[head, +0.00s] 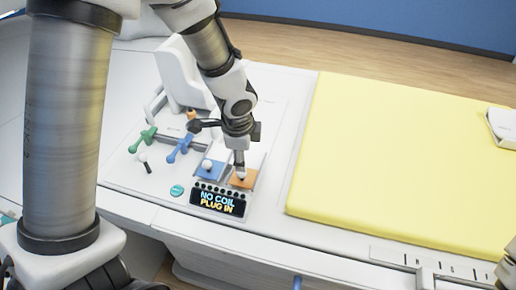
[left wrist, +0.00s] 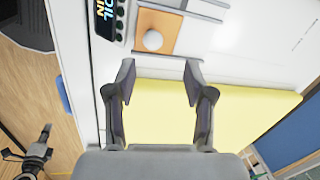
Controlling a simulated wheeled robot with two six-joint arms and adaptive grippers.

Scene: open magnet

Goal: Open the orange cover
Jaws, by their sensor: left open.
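The orange cover (head: 246,183) is a small flat square panel on the white console, behind the display. In the left wrist view the orange cover (left wrist: 172,20) carries a round white knob (left wrist: 153,40). My left gripper (head: 240,172) points down over the orange cover and partly hides it in the head view. In the left wrist view my left gripper (left wrist: 160,70) is open, with nothing between its fingers. The knob lies just beyond the fingertips, roughly midway between them. Whether they touch the panel cannot be told.
A display (head: 218,201) reads "NO COIL PLUG IN". Green (head: 143,138) and blue (head: 181,147) handles stand further left. A yellow pad (head: 400,165) fills the right.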

